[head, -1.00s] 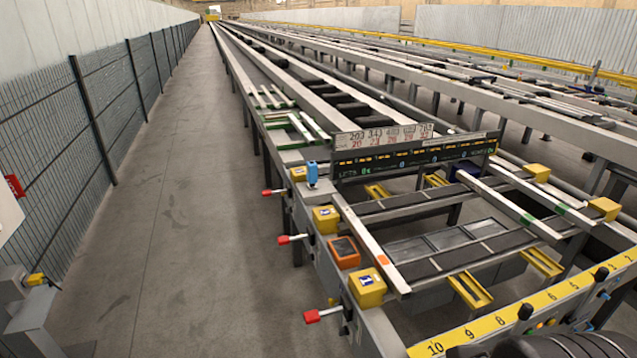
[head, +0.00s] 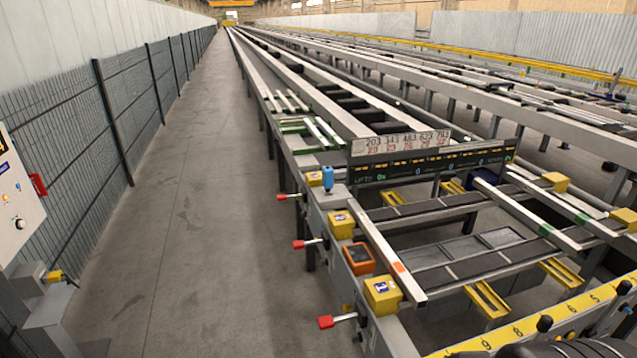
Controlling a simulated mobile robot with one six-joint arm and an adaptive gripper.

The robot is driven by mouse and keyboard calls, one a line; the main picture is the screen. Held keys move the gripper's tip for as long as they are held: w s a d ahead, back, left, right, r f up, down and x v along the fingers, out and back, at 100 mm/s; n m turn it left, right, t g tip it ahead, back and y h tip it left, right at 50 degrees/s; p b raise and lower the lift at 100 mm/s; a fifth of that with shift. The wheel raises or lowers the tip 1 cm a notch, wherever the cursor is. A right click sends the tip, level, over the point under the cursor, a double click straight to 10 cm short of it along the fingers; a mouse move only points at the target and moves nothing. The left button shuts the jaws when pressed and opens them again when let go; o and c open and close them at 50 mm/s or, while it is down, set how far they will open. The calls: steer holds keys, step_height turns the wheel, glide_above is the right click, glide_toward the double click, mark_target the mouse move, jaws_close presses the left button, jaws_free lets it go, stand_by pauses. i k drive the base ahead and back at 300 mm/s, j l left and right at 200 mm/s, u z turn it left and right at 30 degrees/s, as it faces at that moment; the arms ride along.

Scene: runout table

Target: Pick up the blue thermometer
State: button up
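A small upright blue device (head: 327,178), which looks like the thermometer, stands on the near left edge of the runout table (head: 375,225), beside a yellow block (head: 314,179). Its display, if any, is too small to make out. My gripper is not recognisable in the head view. A dark rounded shape shows at the bottom right edge, and I cannot tell what it is.
Along the table edge sit an orange-framed box (head: 358,259), yellow blocks (head: 382,295) and red-tipped levers (head: 327,321) jutting left. A number board (head: 430,158) stands behind. The floor aisle (head: 200,240) is clear. A mesh fence (head: 70,150) and control cabinet (head: 18,205) line the left.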

mark_target(328, 174)
steer(key=i+j+u, duration=0.5)
steer(key=j, duration=0.35)
steer(key=i+j+u, duration=0.5)
steer(key=i, duration=0.4)
steer(key=i+l+z, duration=0.1)
steer(key=i+z, duration=0.15)
steer(key=z, duration=0.2)
steer(key=i+z, duration=0.4)
steer(key=i+j+z, duration=0.1)
steer(key=z, duration=0.35)
steer(key=i+j+z, duration=0.2)
steer(key=z, duration=0.2)
steer(key=i+j+z, duration=0.25)
steer(key=z, duration=0.2)
steer(key=i+j+z, duration=0.85)
steer(key=z, duration=0.15)
